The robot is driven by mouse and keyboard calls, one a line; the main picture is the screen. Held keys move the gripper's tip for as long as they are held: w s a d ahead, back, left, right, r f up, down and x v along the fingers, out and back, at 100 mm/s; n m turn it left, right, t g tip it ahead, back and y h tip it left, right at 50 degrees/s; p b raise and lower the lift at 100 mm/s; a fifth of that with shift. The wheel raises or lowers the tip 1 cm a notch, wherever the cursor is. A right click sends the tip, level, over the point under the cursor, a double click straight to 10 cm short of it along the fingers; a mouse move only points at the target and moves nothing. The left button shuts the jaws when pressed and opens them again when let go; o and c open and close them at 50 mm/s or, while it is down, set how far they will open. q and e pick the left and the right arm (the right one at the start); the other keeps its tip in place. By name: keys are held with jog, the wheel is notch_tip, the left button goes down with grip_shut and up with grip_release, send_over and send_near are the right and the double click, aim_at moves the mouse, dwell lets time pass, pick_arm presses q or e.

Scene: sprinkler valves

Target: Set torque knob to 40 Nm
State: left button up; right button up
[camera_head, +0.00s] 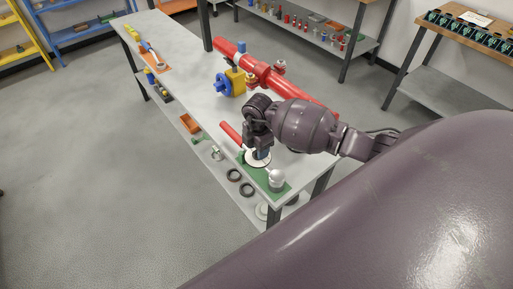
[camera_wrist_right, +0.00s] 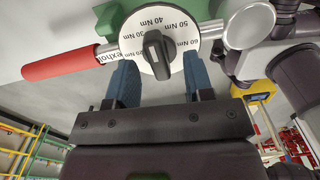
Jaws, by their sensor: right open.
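The torque knob (camera_wrist_right: 156,55) is a black grip on a round white dial (camera_wrist_right: 135,48) in the right wrist view. The dial has Nm marks, with 40 Nm and 50 Nm at its upper edge; I cannot tell exactly which mark the knob points to. The dial sits on a torque wrench with a red handle (camera_wrist_right: 62,66) and a silver head (camera_wrist_right: 250,24). My right gripper (camera_wrist_right: 158,65) is open, its two blue fingers on either side of the knob, with no clear contact. In the head view my right gripper (camera_head: 260,152) hides the knob. My left gripper is not in view.
The wrench lies over a green mat (camera_head: 284,191) at the near end of a grey table (camera_head: 188,75). A red pipe (camera_head: 232,50) with a blue-wheeled yellow valve (camera_head: 236,82) lies farther back. A lower shelf holds black rings (camera_head: 233,175).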

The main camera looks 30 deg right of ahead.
jog(key=shift+r, duration=2.4)
